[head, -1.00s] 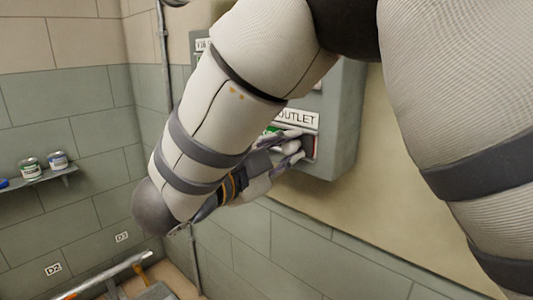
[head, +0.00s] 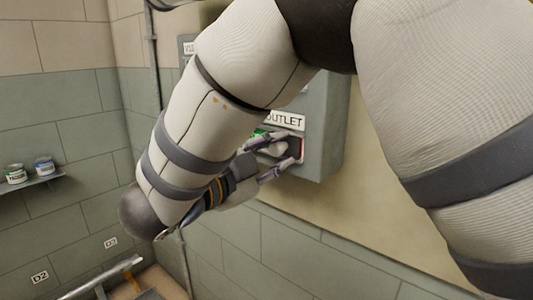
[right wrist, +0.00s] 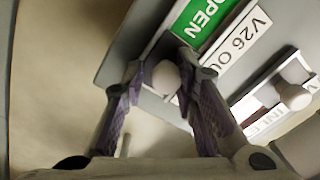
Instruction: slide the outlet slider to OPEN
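The outlet slider's pale round knob (right wrist: 165,77) sits between the fingers of my right gripper (right wrist: 160,82) in the right wrist view. A gap shows between the knob and at least the left finger. In the head view the right gripper (head: 282,155) is at the front of the grey outlet box (head: 325,120), its fingers spread around the knob. A green OPEN label (right wrist: 203,22) is beside the knob, and a red patch (head: 299,149) shows at the right end of the slot. Fingers and arm hide much of the slot. My left gripper is not in view.
The OUTLET plate (head: 284,120) is just above the slot. A second knob (right wrist: 294,96), near another label, is at the right in the wrist view. A shelf (head: 35,179) with two cans is at far left. My right arm covers much of the box.

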